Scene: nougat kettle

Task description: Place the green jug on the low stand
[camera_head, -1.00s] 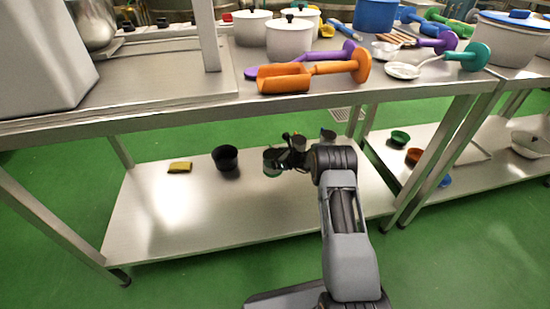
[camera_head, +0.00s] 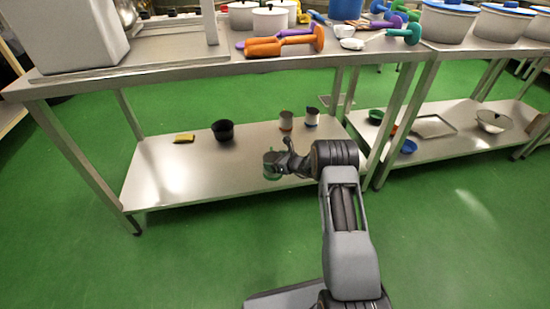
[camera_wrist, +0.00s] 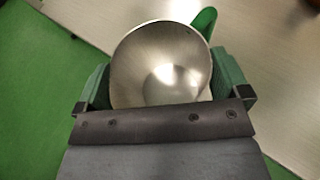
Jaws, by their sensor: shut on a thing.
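My gripper (camera_head: 284,161) is shut on the green jug (camera_head: 270,163), which looks upright and in front of the lower steel shelf. In the wrist view the jug's shiny round inside (camera_wrist: 162,66) faces the camera and looks empty. Its green handle (camera_wrist: 205,22) points up and right, away from the gripper. The jug's lower part is hidden in that view. I cannot tell for sure which thing is the low stand; a flat, rimmed metal piece (camera_head: 433,125) lies on the lower shelf at the right.
The lower shelf (camera_head: 165,190) holds a yellow sponge (camera_head: 184,138), a black bowl (camera_head: 223,131) and two cups (camera_head: 286,120) (camera_head: 312,116). The right shelf holds bowls, including a metal one (camera_head: 492,121). Table legs (camera_head: 398,125) stand between the shelves. Green floor (camera_head: 440,230) is clear in front.

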